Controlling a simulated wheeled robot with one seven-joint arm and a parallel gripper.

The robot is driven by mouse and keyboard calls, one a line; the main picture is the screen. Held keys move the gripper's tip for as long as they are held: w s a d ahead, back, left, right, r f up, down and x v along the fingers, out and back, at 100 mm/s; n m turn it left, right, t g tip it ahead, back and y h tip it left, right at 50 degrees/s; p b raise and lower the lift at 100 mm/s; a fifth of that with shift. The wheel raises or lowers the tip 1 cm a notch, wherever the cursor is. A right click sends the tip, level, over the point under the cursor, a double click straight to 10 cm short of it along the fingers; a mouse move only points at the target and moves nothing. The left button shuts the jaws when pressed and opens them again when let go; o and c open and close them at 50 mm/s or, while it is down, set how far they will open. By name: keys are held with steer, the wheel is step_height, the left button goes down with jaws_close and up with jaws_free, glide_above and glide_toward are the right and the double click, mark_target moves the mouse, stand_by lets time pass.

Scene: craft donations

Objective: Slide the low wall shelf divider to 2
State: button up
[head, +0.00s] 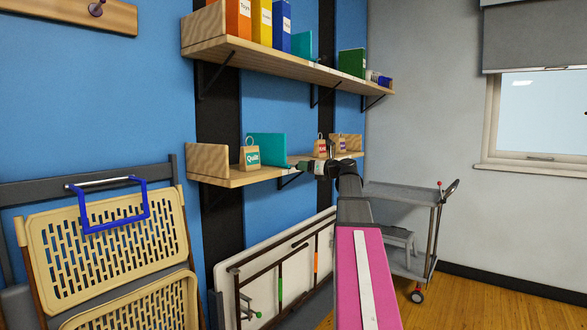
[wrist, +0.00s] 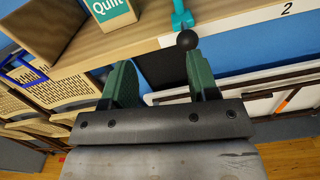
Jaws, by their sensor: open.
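The low wall shelf (head: 240,179) is a wooden board on the blue wall. Its teal divider (head: 266,147) stands upright behind a Quilt bag. In the wrist view, the divider's teal front part (wrist: 182,18) ends in a black ball knob (wrist: 187,40). A white strip with a 2 (wrist: 286,9) is on the shelf's front edge, right of the knob. My gripper (wrist: 158,72) is open with green fingers, and nothing shows between them. The knob appears just beyond the right fingertip; contact cannot be told. In the head view my gripper (head: 305,165) is at the shelf's front edge.
The Quilt bag (head: 250,158) stands left of the divider, and small bags (head: 320,148) stand to its right. An upper shelf (head: 270,62) holds boxes and another teal divider (head: 302,45). Folded chairs (head: 110,240), a folded table (head: 250,268) and a grey cart (head: 400,191) are below.

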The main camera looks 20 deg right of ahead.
steer(key=d+f, duration=0.1)
steer(key=d, duration=0.3)
steer(key=shift+m, duration=0.3)
steer(key=x, duration=1)
steer(key=shift+w+a+f, duration=0.15)
steer(key=shift+a+f, duration=0.05)
jaws_close()
steer(key=w+d, duration=0.8)
steer(key=d, duration=0.4)
steer(key=shift+w, duration=0.4)
